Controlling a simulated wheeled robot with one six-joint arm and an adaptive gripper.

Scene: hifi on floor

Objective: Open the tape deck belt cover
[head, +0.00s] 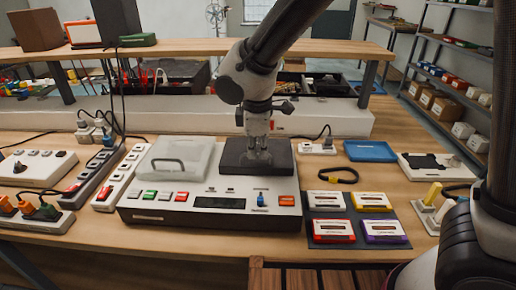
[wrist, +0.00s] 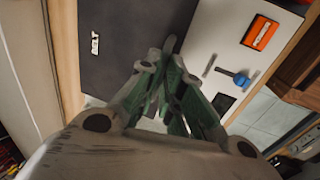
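The tape deck (head: 150,214) is a wide white and black unit on the workbench. A dark, flat rectangular cover (head: 232,172), which looks like the belt cover, lies flat on its right half. It also fills the left of the wrist view (wrist: 115,45), with a small white label. My gripper (head: 258,156) points down at this cover. In the wrist view my gripper's fingertips (wrist: 169,44) come together near the edge where the cover meets the white panel. I see nothing held between them. Whether they touch the cover is unclear.
A clear lid with a dark handle (head: 172,162) covers the deck's left half. A blue knob (head: 261,200) and an orange switch (head: 286,200) sit in front of the dark cover. Cassettes (head: 333,231), a blue tray (head: 370,151) and power strips (head: 37,217) lie around the deck.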

